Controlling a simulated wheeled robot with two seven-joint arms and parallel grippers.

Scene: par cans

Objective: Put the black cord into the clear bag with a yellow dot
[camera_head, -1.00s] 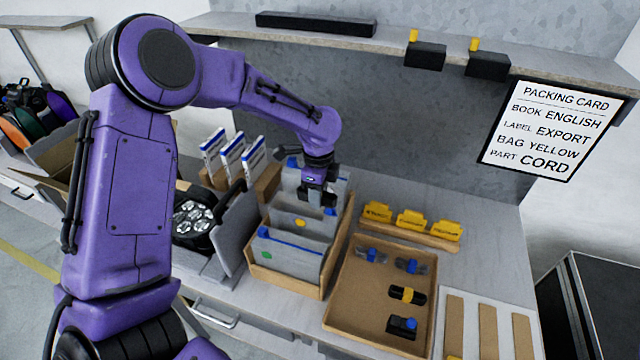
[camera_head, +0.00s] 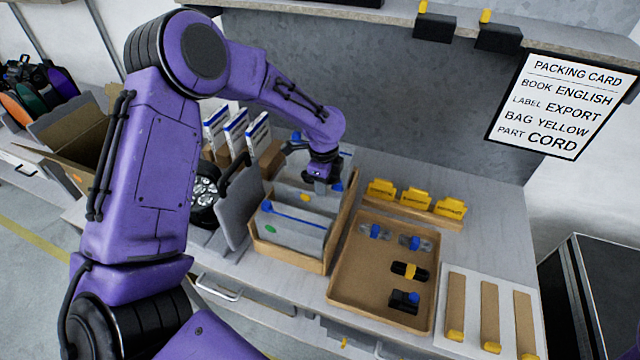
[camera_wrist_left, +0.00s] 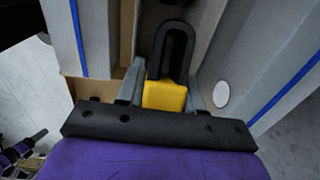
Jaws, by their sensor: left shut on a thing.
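My left gripper (camera_head: 321,182) is over the bag bin, low among the bags. In the left wrist view, its fingers (camera_wrist_left: 164,95) are shut on the yellow end of the black cord (camera_wrist_left: 175,42). The cord's black loop reaches into the gap between grey bag walls. The clear bag with a yellow dot (camera_head: 305,198) stands in the bin, just in front of the gripper. I cannot tell whether the loop is inside that bag. The cord is hidden in the head view. My right gripper is not in view.
The wooden bin (camera_head: 287,262) also holds a green-dot bag (camera_head: 290,235) in front. To the right are a brown tray (camera_head: 372,292) with small parts and yellow tabs (camera_head: 416,200) on a rail. White-and-blue books (camera_head: 235,132) stand behind on the left. A shelf overhangs the back.

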